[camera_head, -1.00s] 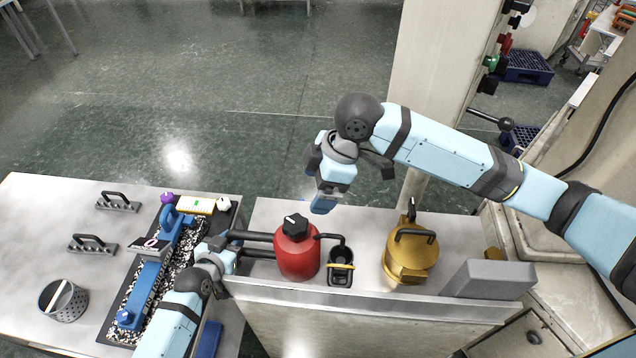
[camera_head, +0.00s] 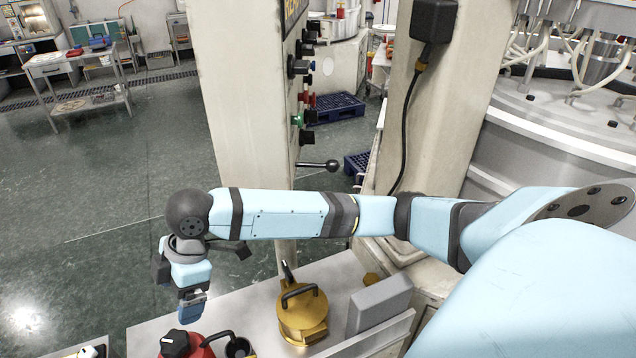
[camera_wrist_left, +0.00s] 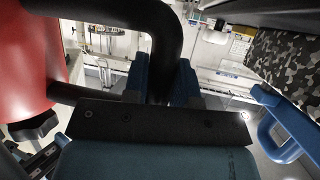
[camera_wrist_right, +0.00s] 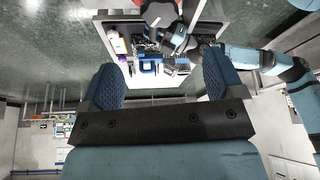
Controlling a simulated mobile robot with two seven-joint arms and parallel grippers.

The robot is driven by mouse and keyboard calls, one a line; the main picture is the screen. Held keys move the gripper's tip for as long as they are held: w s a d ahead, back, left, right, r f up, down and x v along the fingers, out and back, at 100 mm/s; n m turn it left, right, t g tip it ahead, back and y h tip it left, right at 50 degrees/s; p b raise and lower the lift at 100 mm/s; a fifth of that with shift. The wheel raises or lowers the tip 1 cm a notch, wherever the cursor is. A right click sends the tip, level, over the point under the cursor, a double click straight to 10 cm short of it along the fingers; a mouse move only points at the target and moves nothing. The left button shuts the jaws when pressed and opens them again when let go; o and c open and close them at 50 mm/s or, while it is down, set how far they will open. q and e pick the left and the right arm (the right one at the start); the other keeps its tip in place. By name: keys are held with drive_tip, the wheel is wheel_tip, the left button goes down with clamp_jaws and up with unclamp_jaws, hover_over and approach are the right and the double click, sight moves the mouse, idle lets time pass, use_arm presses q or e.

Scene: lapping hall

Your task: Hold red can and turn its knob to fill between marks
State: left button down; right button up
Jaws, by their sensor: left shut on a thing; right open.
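The red can (camera_head: 202,349) is cut off by the bottom edge of the head view; its black knob (camera_head: 175,343) shows on top. In the left wrist view the can (camera_wrist_left: 38,65) fills the left side. There my left gripper (camera_wrist_left: 166,78) is shut on the can's black handle (camera_wrist_left: 135,12); it is outside the head view. My right gripper (camera_head: 192,306) is open and empty, above and slightly behind the knob, apart from it. Its open fingers also show in the right wrist view (camera_wrist_right: 163,82). The fill marks cannot be made out.
A gold can (camera_head: 303,318) stands right of the red can, with a grey block (camera_head: 379,304) beyond it. A small black holder (camera_head: 240,348) sits beside the red can. A pale machine column (camera_head: 240,100) rises behind my right arm. Open floor lies to the left.

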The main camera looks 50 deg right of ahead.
drive_tip(key=n+g+h, duration=0.2)
drive_tip(key=n+g, duration=0.2)
drive_tip(key=n, duration=0.8)
approach(173, 342)
drive_tip(key=x, duration=0.9)
drive_tip(key=shift+s+f, duration=0.1)
drive_tip(key=shift+c, duration=0.2)
drive_tip(key=c, duration=0.9)
